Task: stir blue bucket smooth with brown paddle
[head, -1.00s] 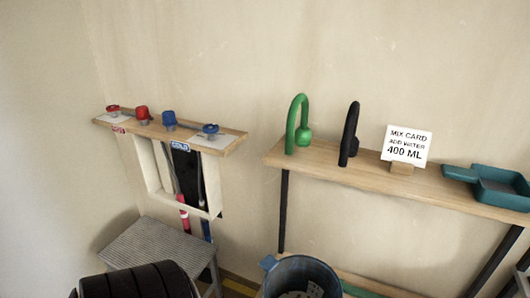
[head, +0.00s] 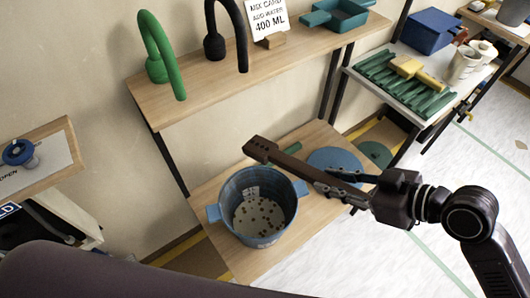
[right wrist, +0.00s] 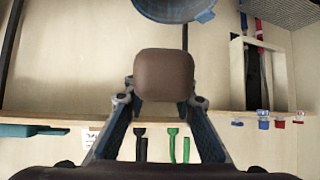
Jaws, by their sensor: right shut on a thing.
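The blue bucket (head: 240,188) stands upright on a low wooden shelf, with pale content dotted with brown lumps inside. Its edge also shows at the top of the right wrist view (right wrist: 175,12). My right gripper (head: 328,186) is to the right of the bucket, shut on the brown paddle (head: 285,160). The paddle points left, its holed end in the picture just beyond the bucket's far rim; it appears above the rim, not in the content. In the right wrist view the paddle's blunt brown end (right wrist: 165,75) sits between the fingers (right wrist: 160,100). My left gripper is out of view.
A blue lid (head: 335,160) lies right of the bucket. The floor at right is clear.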

